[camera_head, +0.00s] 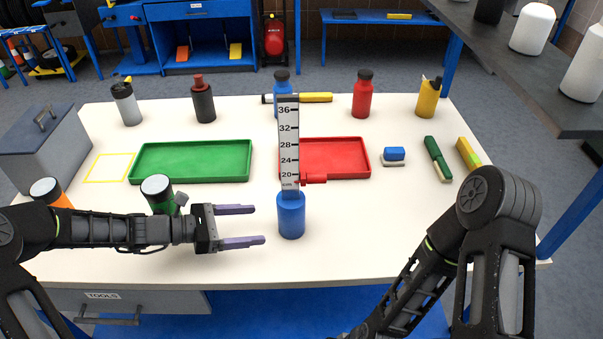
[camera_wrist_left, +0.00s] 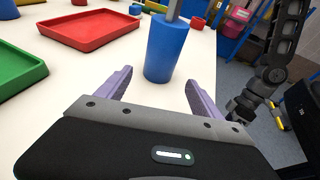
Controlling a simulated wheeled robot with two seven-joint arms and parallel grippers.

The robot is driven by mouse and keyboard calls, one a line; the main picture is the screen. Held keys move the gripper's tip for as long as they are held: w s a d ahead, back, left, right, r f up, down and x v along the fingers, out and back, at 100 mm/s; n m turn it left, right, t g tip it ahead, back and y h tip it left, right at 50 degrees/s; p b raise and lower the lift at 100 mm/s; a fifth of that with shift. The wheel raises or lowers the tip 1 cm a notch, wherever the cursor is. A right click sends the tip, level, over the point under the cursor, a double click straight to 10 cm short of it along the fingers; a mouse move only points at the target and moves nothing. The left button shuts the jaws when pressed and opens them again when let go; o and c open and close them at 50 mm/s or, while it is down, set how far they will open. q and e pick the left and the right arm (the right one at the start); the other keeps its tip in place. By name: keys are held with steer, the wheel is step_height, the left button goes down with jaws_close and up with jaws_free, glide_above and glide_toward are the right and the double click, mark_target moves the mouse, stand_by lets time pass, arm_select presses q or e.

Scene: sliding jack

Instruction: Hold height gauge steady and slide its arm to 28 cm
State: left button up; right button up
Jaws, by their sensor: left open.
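The height gauge stands upright near the middle of the table, with a blue cylindrical base (camera_head: 291,217) and a white scale (camera_head: 288,130) marked about 20 to 36. Its red sliding arm (camera_head: 313,178) points right and sits near the bottom of the scale, a little below the 20 mark. My left gripper (camera_head: 254,225) is open and empty, left of the blue base, with its purple fingers pointing at it. In the left wrist view the blue base (camera_wrist_left: 160,50) stands ahead between the spread fingers, apart from them. My right arm shows at the lower right; its gripper is out of view.
A green tray (camera_head: 192,177) lies left of the gauge and a red tray (camera_head: 354,174) behind it to the right. Several bottles line the back. A green-bodied container (camera_head: 160,203) stands close behind my left gripper.

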mark_target(282, 223)
arm_select(q)
steer(key=shift+w+d+f+b, duration=0.1)
steer(key=shift+d+f+b, duration=0.2)
steer(key=shift+d, duration=0.15)
steer(key=b+x, duration=0.3)
steer(key=x, duration=0.4)
steer(key=shift+w+d+f+b, duration=0.1)
steer(key=shift+w+d+b, duration=0.05)
steer(key=shift+d+b, duration=0.2)
steer(key=shift+w+d+f, duration=0.1)
steer(key=shift+w+d, duration=0.15)
steer(key=shift+d, duration=0.3)
steer(key=shift+c, duration=0.6)
steer(key=c, duration=0.9)
